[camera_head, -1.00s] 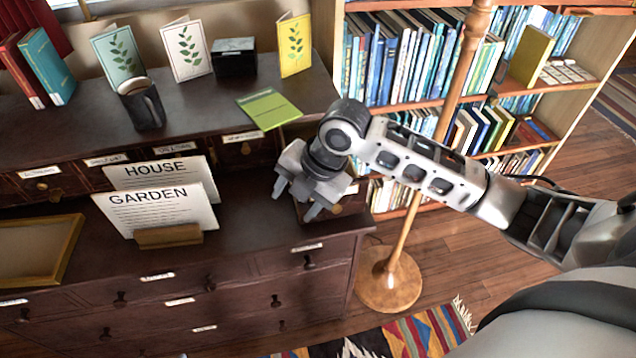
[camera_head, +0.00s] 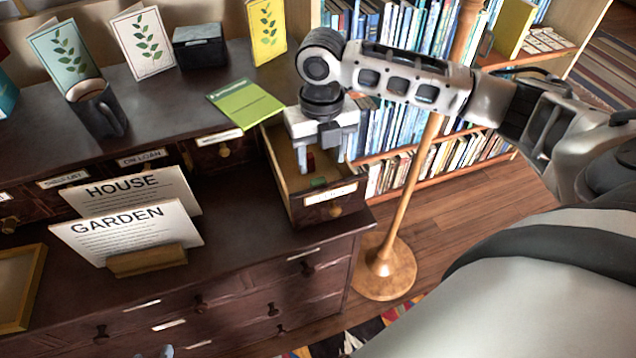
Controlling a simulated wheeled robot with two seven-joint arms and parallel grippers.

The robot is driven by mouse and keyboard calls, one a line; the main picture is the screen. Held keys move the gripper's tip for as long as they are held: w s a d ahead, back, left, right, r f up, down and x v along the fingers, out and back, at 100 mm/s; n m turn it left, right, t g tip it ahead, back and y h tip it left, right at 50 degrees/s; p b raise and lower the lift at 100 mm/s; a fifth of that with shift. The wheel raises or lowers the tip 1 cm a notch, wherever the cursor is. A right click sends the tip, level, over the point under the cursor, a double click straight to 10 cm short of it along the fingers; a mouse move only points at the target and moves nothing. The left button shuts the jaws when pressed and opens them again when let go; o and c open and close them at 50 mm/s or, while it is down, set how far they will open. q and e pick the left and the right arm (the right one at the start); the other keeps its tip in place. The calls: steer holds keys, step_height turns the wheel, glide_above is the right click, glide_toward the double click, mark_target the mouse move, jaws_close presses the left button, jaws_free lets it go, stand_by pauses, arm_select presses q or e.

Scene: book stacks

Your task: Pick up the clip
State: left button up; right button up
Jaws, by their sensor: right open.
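My right gripper (camera_head: 323,158) is open and points down over an open small drawer (camera_head: 282,160) at the right end of the dark cabinet. Its two fingers are apart, at or just inside the drawer's opening. A small red item (camera_head: 311,163) shows between the fingers, and a small green item (camera_head: 318,182) lies near the drawer's front. I cannot tell which of them is the clip. The gripper hides part of the drawer's inside. A small grey tip (camera_head: 165,351) at the bottom edge may be my left gripper; its jaws cannot be read.
A green booklet (camera_head: 245,103) lies on the upper top beside the drawer. HOUSE and GARDEN signs (camera_head: 130,235) stand on the lower top. A wooden pole (camera_head: 425,150) rises right of the cabinet.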

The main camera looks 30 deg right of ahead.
mark_target(318, 180)
steer(key=shift+w+a+f, duration=0.1)
steer(key=shift+f, duration=1.4)
steer(key=shift+w+a+f, duration=0.1)
steer(key=shift+f, duration=1.4)
steer(key=c, duration=1)
